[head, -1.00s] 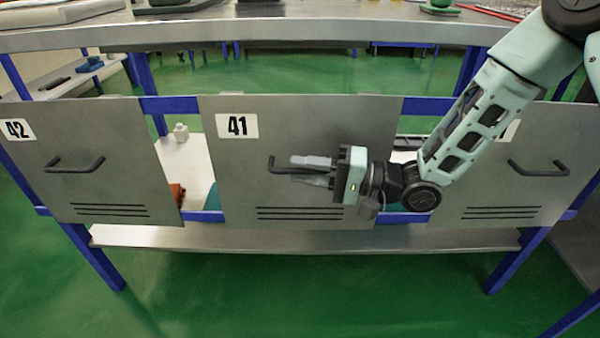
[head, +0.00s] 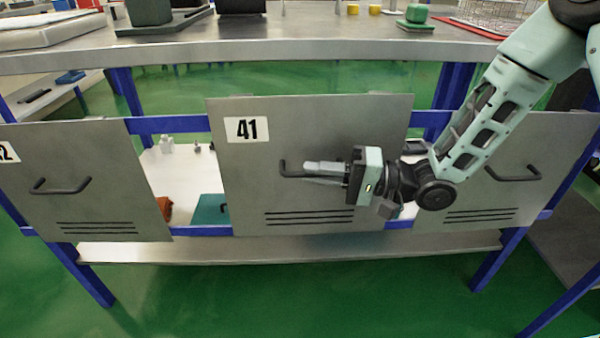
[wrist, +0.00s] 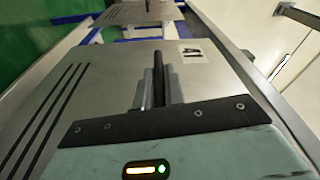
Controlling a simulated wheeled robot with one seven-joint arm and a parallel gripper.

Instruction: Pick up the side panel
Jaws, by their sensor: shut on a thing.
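The grey side panel marked 41 (head: 240,190) is upright at the front of the workbench, with its top edge above the blue upper rail. Its dark bar handle (head: 283,168) sits between the fingers of my gripper (head: 308,172), which is shut on it. In the wrist view the handle (wrist: 158,78) runs between the two fingers, with the panel (wrist: 105,95) filling the middle. My gripper and forearm hide the panel's right part in the head view.
Another panel (head: 90,185) with a handle hangs on the left and one (head: 490,205) on the right. The workbench top (head: 300,42) overhangs above. Behind the left gap are a white shelf (head: 180,180), a teal item (head: 210,210) and a reddish one (head: 164,208). Green floor is clear in front.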

